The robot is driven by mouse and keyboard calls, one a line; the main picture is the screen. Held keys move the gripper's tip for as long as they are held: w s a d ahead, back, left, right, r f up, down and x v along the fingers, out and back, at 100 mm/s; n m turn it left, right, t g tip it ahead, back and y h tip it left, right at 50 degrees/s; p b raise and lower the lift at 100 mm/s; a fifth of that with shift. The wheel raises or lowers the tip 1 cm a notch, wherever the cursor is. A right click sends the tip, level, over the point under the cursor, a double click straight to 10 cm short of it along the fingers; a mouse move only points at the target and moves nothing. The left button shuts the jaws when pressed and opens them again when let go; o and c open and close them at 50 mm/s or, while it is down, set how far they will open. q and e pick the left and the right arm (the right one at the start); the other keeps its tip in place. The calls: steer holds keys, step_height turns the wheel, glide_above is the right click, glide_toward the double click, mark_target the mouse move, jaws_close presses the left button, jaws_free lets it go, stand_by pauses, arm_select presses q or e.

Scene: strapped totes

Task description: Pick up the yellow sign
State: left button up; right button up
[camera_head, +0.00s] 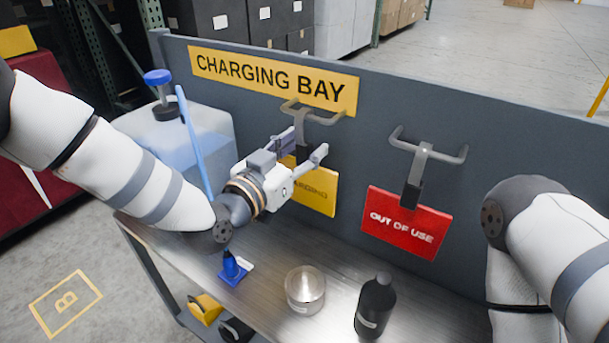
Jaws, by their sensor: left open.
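The yellow sign (322,191) hangs below a grey hook bracket (311,114) on the dark panel, and the end of its lettering reads "...ARGING". My left gripper (312,149) is open in front of the sign's upper left part, with its fingers near the strap under the hook. It hides part of the sign. I cannot tell whether the fingers touch it. My right arm (547,235) comes in at the right edge; its gripper is not in view.
A red "OUT OF USE" sign (406,221) hangs from another hook (427,151) to the right. On the metal bench (330,275) stand a blue stand (232,269), a clear round container (305,288) and a black bottle (375,306). A yellow "CHARGING BAY" plate (270,78) is above.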

arm_select(q)
steer(key=shift+w+d+f, duration=0.15)
steer(key=shift+w+d, duration=0.1)
steer(key=shift+w, duration=0.15)
jaws_close()
